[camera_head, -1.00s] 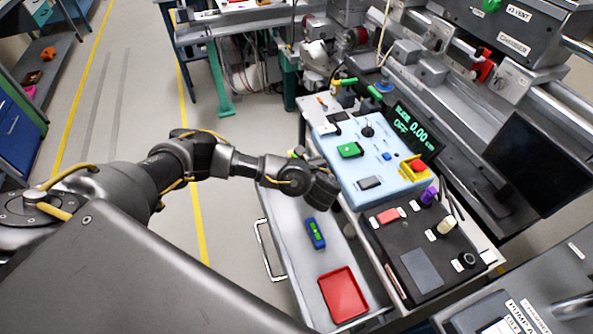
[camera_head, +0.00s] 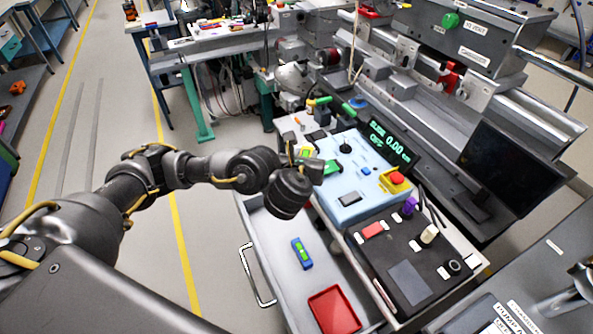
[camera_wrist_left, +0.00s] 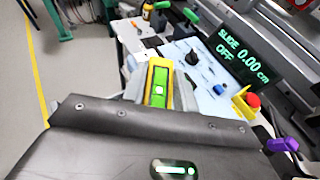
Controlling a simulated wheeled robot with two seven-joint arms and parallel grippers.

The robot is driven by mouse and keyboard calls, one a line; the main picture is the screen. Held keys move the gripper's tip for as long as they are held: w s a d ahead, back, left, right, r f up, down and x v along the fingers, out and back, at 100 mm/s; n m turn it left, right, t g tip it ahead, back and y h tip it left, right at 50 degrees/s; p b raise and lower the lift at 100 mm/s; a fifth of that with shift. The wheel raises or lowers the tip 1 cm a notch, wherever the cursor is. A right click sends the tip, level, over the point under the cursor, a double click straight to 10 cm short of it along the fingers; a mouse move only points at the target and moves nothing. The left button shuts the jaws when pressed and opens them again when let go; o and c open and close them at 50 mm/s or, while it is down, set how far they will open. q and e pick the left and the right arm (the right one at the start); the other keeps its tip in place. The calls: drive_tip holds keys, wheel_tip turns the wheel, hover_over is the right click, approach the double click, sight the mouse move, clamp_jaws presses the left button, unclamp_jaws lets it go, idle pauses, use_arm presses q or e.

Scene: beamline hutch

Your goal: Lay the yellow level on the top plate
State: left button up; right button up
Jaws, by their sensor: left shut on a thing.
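The yellow level (camera_wrist_left: 158,85), with a green strip along its middle, is between the grey fingers of my left gripper (camera_wrist_left: 157,92) in the left wrist view. My left gripper is shut on it. In the head view my left wrist hides most of the gripper (camera_head: 306,155), and only a little of the level shows. The level is over or just in front of the near left edge of the light blue control panel (camera_head: 350,207); I cannot tell its height. I cannot tell for sure which surface is the top plate. My right gripper is not in view.
A blue level (camera_head: 302,254) with green vials and a red tray (camera_head: 334,310) lie in the open grey drawer below. The panel carries a green block (camera_head: 331,167) and a red button (camera_head: 396,178). A black box (camera_head: 408,262) with knobs and a monitor (camera_head: 513,170) are right.

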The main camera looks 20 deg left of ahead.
use_arm(q)
drive_tip(key=s+a+r+m+h, duration=0.1)
drive_tip(key=a+r+m+h, duration=0.1)
drive_tip(key=r, duration=0.6)
drive_tip(key=shift+s+a, duration=0.3)
drive_tip(key=shift+a, duration=0.4)
drive_tip(key=shift+s, duration=0.1)
